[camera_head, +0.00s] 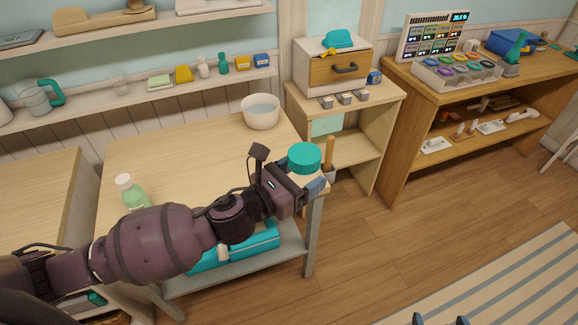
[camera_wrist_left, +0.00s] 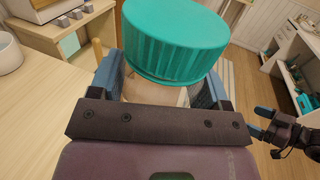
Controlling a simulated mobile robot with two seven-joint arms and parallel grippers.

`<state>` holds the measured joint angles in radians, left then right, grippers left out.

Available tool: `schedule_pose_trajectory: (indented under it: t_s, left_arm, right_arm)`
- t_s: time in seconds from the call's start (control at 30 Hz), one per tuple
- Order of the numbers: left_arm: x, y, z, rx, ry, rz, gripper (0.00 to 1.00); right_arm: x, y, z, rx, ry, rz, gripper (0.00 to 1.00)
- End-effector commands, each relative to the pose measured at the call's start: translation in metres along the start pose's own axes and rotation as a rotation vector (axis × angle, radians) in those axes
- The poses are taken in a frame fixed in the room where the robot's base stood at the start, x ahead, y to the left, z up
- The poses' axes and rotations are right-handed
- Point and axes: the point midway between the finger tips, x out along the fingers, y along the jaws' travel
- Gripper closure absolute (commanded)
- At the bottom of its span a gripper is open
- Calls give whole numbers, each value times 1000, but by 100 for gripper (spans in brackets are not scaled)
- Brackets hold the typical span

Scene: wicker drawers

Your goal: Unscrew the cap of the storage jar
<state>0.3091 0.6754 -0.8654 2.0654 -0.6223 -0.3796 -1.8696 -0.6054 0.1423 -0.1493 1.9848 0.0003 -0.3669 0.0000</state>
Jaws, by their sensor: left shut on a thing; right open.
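The storage jar has a wide ribbed teal cap (camera_head: 305,157), which is on the jar and fills the top of the left wrist view (camera_wrist_left: 178,40). My left gripper (camera_head: 317,186) is shut on the jar, with its blue fingers on both sides of the jar body (camera_wrist_left: 150,92) below the cap. The body is mostly hidden by the cap and gripper. The jar is at the right front corner of the wooden table (camera_head: 190,150); I cannot tell if it touches the top. My right gripper (camera_head: 440,320) is open and empty at the bottom edge, away from the jar.
A wooden handle (camera_head: 329,152) rises just right of the cap. A small drawer unit (camera_head: 335,66) stands behind. Open floor lies to the right, with a striped rug (camera_head: 500,285).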

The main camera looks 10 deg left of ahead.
Motion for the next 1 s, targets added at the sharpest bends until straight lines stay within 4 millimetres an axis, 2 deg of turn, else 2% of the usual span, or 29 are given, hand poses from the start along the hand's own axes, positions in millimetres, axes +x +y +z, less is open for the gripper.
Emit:
schedule_pose_trajectory:
  t_s: [0.17,0.27,0.47,0.6,0.8,1.0]
  left_arm:
    - [1,-1,0,0,0,-9,96]
    - [1,-1,0,0,0,-9,96]
    - [1,-1,0,0,-1,-8,96]
    - [1,-1,0,0,-1,-8,96]
    - [1,-1,0,0,-1,-7,96]
    - [1,-1,0,0,-1,-7,96]
  right_arm:
    - [12,-2,-21,-7,42,-7,10]
    - [26,-4,-50,-18,96,-16,10]
    - [55,-17,-123,-52,229,-54,10]
    - [70,-34,-175,-79,321,-92,10]
    - [82,-63,-249,-118,448,-157,10]
    - [83,-100,-320,-150,562,-242,10]
